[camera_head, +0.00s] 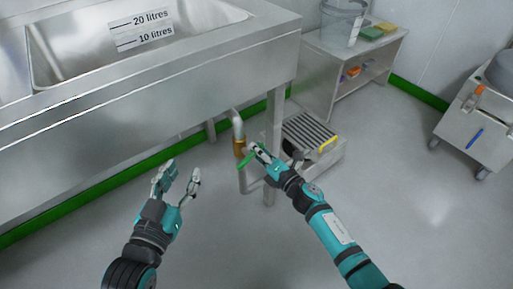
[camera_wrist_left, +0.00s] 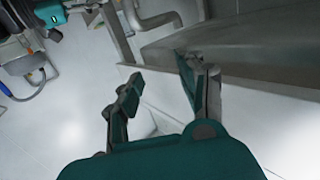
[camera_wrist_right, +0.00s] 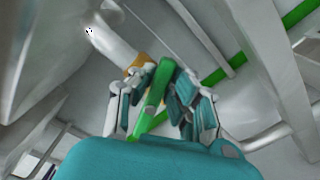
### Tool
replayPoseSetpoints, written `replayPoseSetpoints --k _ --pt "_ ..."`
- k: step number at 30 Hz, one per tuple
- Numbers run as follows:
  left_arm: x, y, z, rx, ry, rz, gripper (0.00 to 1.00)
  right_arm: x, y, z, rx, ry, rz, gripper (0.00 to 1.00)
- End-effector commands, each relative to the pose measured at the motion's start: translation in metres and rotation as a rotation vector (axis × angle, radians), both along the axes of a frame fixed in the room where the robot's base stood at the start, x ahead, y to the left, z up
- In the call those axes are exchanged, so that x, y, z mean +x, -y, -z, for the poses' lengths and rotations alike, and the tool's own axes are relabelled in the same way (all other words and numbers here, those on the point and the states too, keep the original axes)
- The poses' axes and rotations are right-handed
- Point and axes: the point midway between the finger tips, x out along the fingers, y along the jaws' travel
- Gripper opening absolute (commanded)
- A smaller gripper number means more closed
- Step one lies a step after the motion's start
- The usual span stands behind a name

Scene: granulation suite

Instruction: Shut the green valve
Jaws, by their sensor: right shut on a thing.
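The green valve handle (camera_head: 247,158) sits on a brass valve body (camera_head: 239,147) on the drain pipe under the steel sink. My right gripper (camera_head: 258,152) is shut on the green handle. In the right wrist view the handle (camera_wrist_right: 155,95) runs between the fingers of my right gripper (camera_wrist_right: 160,100), and part of the brass body (camera_wrist_right: 139,68) shows behind. The fingers hide part of the handle. My left gripper (camera_head: 178,180) is open and empty, left of the pipe over the floor. It also shows open in the left wrist view (camera_wrist_left: 160,85).
The sink (camera_head: 150,85) with volume marks hangs above the pipe (camera_head: 237,122). A sink leg (camera_head: 270,190) and a grated step (camera_head: 312,135) stand close to my right gripper. A shelf table (camera_head: 335,60) and a cart (camera_head: 480,120) stand farther right. The floor at front is clear.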

Motion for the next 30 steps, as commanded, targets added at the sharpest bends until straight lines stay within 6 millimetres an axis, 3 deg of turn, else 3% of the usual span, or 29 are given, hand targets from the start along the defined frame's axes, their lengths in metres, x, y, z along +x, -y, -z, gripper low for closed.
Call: replayPoseSetpoints --k 15,30 --pt "-0.010 -0.008 0.035 0.051 -0.202 -0.014 0.40 -0.001 -0.003 0.009 0.319 -0.229 -0.011 0.00" --pt "-0.014 -0.011 0.045 0.065 -0.259 -0.017 0.40 -0.001 -0.003 0.011 0.407 -0.291 -0.013 0.00"
